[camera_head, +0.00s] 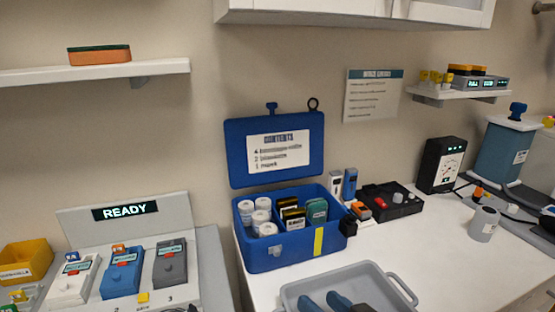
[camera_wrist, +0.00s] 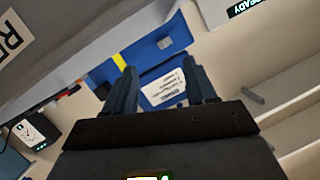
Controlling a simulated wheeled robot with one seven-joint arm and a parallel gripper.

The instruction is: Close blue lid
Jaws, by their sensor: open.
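The blue box (camera_head: 283,252) stands on the white counter, with its blue lid (camera_head: 236,153) open and raised upright at the back. White cylinders, dark gold-banded items and a green item sit inside the box. My gripper (camera_head: 324,298) shows as two dark blue fingers at the bottom of the head view, in front of the tray and apart from the box. In the wrist view my gripper (camera_wrist: 160,85) is open and empty, with the lid's label (camera_wrist: 165,92) seen beyond and between the fingers.
A grey tray (camera_head: 397,289) lies in front of the box. A black device (camera_head: 397,205) and small bottles stand close on the box's right. A console (camera_head: 85,219) with a READY display stands left. A shelf (camera_head: 165,66) and a wall cabinet (camera_head: 355,13) are above.

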